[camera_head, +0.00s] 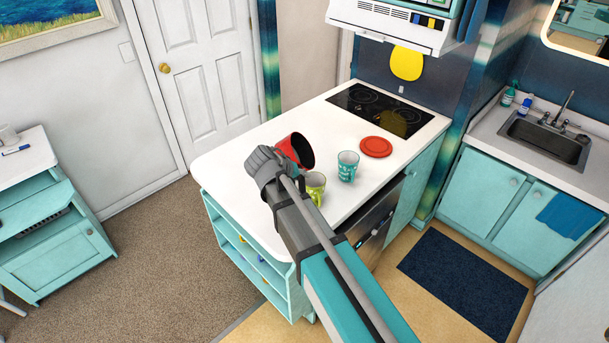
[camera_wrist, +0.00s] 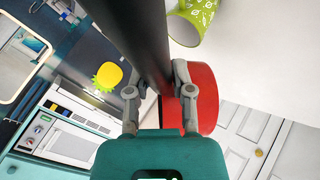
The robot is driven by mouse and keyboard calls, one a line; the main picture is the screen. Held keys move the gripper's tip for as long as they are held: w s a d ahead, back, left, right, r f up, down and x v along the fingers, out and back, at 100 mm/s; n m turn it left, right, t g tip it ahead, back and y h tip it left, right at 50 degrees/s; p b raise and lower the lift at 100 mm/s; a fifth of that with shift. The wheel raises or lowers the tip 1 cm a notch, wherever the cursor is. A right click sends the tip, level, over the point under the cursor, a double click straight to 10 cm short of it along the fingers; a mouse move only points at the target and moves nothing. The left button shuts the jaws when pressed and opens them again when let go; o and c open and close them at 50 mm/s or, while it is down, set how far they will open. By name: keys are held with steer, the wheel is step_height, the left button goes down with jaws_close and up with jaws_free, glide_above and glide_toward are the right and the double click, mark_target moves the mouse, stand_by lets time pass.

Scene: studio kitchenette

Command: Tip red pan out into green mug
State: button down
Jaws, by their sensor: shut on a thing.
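The red pan (camera_head: 282,146) is tilted in the air above the near left part of the white counter, its dark inside facing right. My gripper (camera_head: 266,165) is at its left side. In the wrist view my gripper (camera_wrist: 158,88) is shut on the pan's dark handle, with the red pan wall (camera_wrist: 206,98) just beyond the fingers. The green mug (camera_head: 316,188), lime with a pale pattern, stands on the counter below and right of the pan, partly hidden by my arm. It also shows in the wrist view (camera_wrist: 207,15). I cannot see any contents in pan or mug.
A teal patterned mug (camera_head: 347,167) stands right of the green mug. A flat red round thing (camera_head: 376,147) lies farther right, near the black cooktop (camera_head: 380,108). The counter's left part (camera_head: 235,165) is bare. A sink (camera_head: 545,138) is at the far right.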

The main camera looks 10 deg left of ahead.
steer(key=shift+d+f+m+y+p, duration=0.25)
steer(key=shift+d+y, duration=0.2)
steer(key=shift+y, duration=0.25)
steer(key=shift+d+f+m+y+p, duration=0.1)
steer(key=shift+d+f+m+y, duration=0.25)
steer(key=shift+y, duration=0.35)
steer(key=shift+w+d+f+g+y, duration=0.1)
steer(key=shift+d+f+g+y, duration=0.2)
steer(key=shift+d+y, duration=0.15)
steer(key=shift+d+f+m+y+b, duration=0.3)
steer(key=shift+d+f+y+b, duration=0.25)
steer(key=shift+y, duration=0.5)
steer(key=shift+f, duration=0.15)
steer(key=shift+d, duration=0.1)
steer(key=shift+w+d+f+y, duration=0.15)
steer(key=shift+d+y, duration=0.1)
steer(key=shift+y, duration=0.25)
steer(key=shift+d, duration=0.1)
